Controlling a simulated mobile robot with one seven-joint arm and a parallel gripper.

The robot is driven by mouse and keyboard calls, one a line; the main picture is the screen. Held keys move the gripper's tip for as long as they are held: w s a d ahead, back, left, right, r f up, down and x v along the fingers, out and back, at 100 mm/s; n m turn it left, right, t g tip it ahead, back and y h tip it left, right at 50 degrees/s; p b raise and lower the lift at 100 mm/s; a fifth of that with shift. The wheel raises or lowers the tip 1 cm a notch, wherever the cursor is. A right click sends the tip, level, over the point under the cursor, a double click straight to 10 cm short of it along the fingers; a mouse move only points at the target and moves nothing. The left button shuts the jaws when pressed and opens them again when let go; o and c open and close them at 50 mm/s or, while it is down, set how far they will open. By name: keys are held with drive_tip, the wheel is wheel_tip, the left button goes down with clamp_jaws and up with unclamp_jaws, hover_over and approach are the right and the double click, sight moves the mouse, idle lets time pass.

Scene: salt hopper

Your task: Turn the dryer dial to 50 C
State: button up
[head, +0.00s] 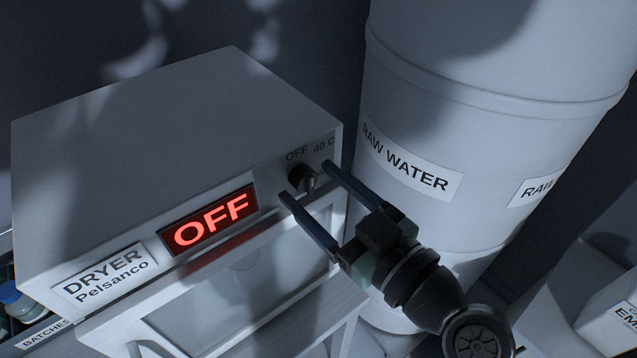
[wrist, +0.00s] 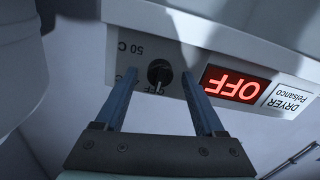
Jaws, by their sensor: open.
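The dryer (head: 150,150) is a pale box with a lit red display (head: 210,219) reading OFF. Its small black dial (head: 301,179) sits on the front panel to the right of the display, under the labels OFF and 40 C. The dial also shows in the wrist view (wrist: 159,72), where a 50 C label (wrist: 131,48) appears upside down beside it. My gripper (head: 305,181) is open, with one finger on each side of the dial. In the wrist view my gripper (wrist: 158,80) has visible gaps between its fingers and the dial. Part of the label near the dial is hidden.
A large white drum (head: 480,130) labelled RAW WATER stands close to the right of the dryer and my arm. A white frame (head: 240,300) is under the dryer front. A labelled white box (head: 612,318) is at the lower right.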

drive_tip(key=shift+c, duration=0.2)
clamp_jaws()
idle(0.3)
drive_tip(key=m, duration=0.4)
drive_tip(key=shift+m, duration=0.3)
drive_tip(key=m+p, duration=0.1)
drive_tip(key=m, duration=0.4)
drive_tip(key=shift+m, duration=0.3)
drive_tip(key=m+p, duration=0.3)
drive_tip(key=m, duration=0.2)
drive_tip(key=shift+r+m+t, duration=0.1)
drive_tip(key=shift+m+t, duration=0.2)
drive_tip(key=m+p, duration=0.3)
drive_tip(key=m, duration=0.1)
drive_tip(key=shift+m, duration=0.5)
